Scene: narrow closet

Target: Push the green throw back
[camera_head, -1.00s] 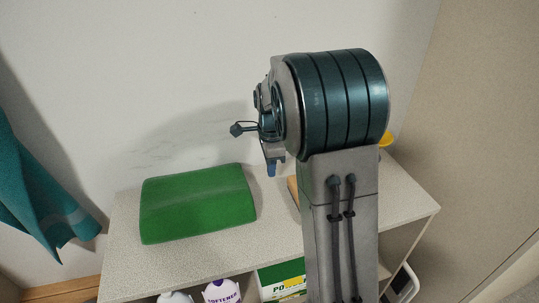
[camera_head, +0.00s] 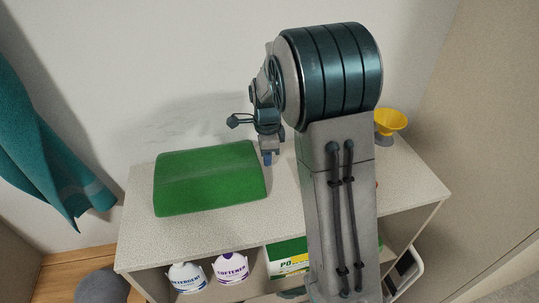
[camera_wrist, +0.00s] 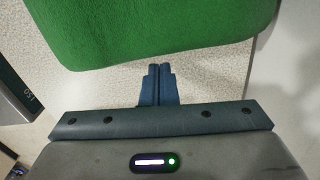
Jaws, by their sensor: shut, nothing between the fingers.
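The green throw (camera_head: 209,178) lies folded on the speckled shelf top (camera_head: 285,215), toward its left side. It also fills the upper part of the wrist view (camera_wrist: 150,28).
A yellow scale-like bowl (camera_head: 391,121) stands at the back right of the shelf top. Below are a detergent bottle (camera_head: 187,277), a softener bottle (camera_head: 231,268) and a green-and-white box (camera_head: 288,258). A teal cloth (camera_head: 45,150) hangs at the left. The front of the shelf top is clear.

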